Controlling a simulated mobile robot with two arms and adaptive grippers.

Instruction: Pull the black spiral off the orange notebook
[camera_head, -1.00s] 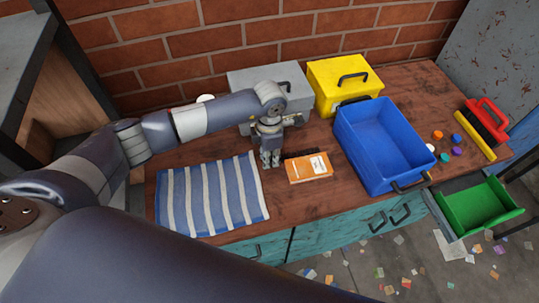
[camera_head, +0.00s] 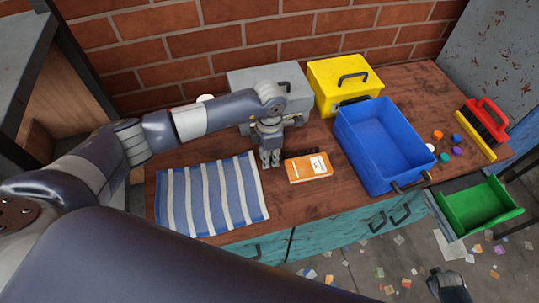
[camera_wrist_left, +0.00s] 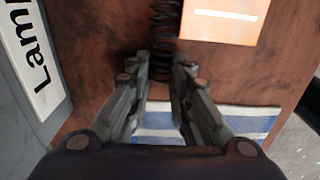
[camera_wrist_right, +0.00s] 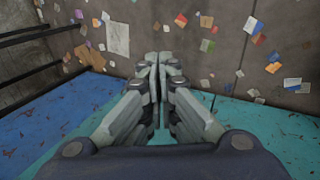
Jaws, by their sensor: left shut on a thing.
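The orange notebook (camera_head: 309,169) lies flat on the wooden bench, between the striped mat and the blue bin; part of it shows in the left wrist view (camera_wrist_left: 222,20). The black spiral (camera_wrist_left: 165,30) runs along the notebook's far edge and reaches past its corner to my left gripper. My left gripper (camera_wrist_left: 161,68) is shut on the spiral's near end. Whether the spiral is still threaded through the notebook cannot be told. My right gripper (camera_wrist_right: 158,60) is shut and empty, away from the bench; part of it shows at the bottom right of the head view.
The blue-and-white striped mat (camera_head: 211,195) lies left of the notebook. A grey box (camera_head: 297,96) and yellow box (camera_head: 343,80) stand behind. A blue bin (camera_head: 350,150), several coloured caps (camera_head: 457,151) and a red brush (camera_head: 486,118) are at right. A green tray (camera_head: 478,208) juts out beyond the bench.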

